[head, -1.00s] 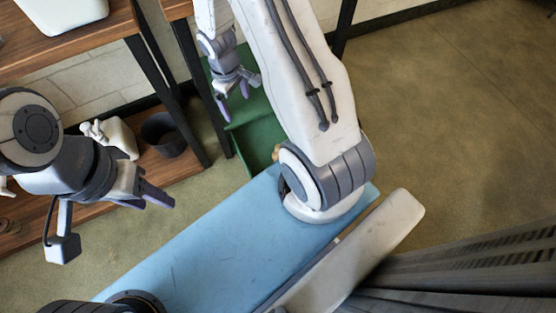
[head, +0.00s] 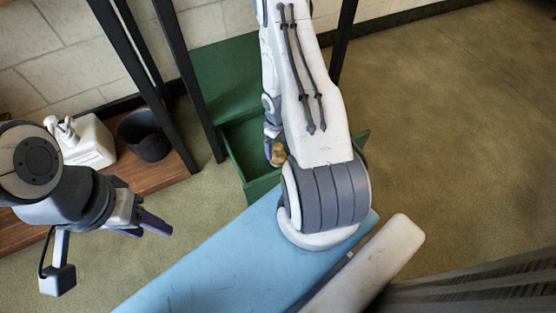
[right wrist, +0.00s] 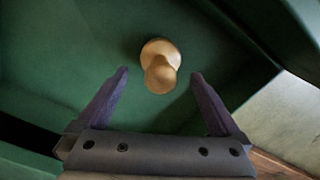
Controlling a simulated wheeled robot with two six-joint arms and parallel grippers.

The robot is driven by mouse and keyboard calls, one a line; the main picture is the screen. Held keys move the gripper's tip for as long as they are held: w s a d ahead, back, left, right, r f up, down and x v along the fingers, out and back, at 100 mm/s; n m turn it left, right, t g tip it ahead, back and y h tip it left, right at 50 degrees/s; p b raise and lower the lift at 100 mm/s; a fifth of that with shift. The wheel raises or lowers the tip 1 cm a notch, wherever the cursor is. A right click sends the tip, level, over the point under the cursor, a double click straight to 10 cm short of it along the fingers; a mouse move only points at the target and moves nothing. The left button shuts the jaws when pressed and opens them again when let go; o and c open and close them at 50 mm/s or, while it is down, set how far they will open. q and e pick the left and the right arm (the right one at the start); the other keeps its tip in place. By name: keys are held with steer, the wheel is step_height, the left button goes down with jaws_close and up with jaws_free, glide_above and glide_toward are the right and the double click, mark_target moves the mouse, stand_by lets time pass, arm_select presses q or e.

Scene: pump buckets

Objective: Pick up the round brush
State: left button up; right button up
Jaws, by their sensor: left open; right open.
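The round brush (right wrist: 160,65) is a tan, knobbed wooden piece inside a green box (right wrist: 80,60). It also shows in the head view (head: 278,154), partly covered by my right arm. My right gripper (right wrist: 160,73) is open and empty, with its two purple-grey fingers on either side of the brush in the picture. I cannot tell how far above the brush the fingers are. My left gripper (head: 155,230) is open and empty over the floor at the left.
A white pump bottle (head: 88,143) and a black bucket (head: 146,136) stand on a low wooden shelf (head: 170,172) at the left. Dark shelf posts (head: 188,80) rise beside the green box. Its side walls surround the brush. The floor (head: 450,110) at the right is clear.

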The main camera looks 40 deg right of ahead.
mark_target(278, 155)
steer(key=shift+s+f+b, duration=0.2)
steer(key=shift+f+b, duration=3)
steer(key=shift+r, duration=0.1)
steer(key=c, duration=1.2)
steer(key=shift+r, duration=0.1)
